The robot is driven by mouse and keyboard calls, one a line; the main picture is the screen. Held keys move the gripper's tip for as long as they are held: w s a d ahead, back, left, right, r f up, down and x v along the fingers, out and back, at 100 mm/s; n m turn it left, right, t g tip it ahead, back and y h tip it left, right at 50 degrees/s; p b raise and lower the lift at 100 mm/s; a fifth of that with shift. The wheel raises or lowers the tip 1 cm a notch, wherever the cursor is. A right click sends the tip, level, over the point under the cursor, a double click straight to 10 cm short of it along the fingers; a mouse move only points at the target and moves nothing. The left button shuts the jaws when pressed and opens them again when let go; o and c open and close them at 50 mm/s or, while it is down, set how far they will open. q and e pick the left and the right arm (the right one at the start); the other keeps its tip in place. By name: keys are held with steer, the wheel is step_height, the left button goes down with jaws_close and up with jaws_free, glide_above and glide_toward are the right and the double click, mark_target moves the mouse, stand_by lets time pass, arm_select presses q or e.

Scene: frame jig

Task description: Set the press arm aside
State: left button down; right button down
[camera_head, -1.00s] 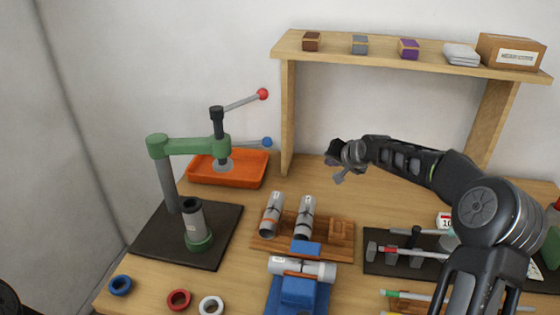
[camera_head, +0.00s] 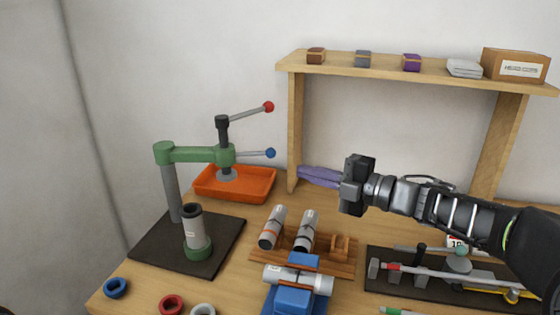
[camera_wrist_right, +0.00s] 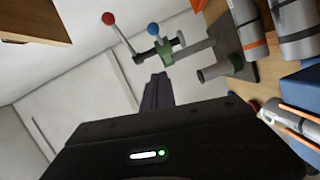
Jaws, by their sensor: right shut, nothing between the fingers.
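The press arm (camera_head: 198,154) is a green horizontal beam on a grey post, over a dark base plate (camera_head: 150,245). A black spindle on it carries two levers, one with a red knob (camera_head: 269,107) and one with a blue knob (camera_head: 271,153). A grey cylinder in a green ring (camera_head: 196,235) stands on the plate below. The press also shows in the right wrist view (camera_wrist_right: 168,48). My right gripper (camera_head: 303,173) is shut and empty, right of the blue knob and apart from it, its purplish fingers pointing left. My left gripper is not in view.
An orange tray (camera_head: 207,190) lies behind the press. A wooden shelf (camera_head: 430,68) with small boxes stands at the back. Grey cylinders lie on a wooden rack (camera_head: 340,268) beside a blue fixture (camera_head: 293,300). Coloured rings (camera_head: 115,288) lie in front.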

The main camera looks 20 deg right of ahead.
steer(key=shift+w+a, duration=0.1)
steer(key=w+a+f+p, duration=0.1)
steer(key=w+a, duration=0.3)
steer(key=w, duration=0.6)
steer(key=shift+w+p, duration=0.35)
steer(key=shift+p, duration=0.5)
steer(key=shift+f, duration=0.1)
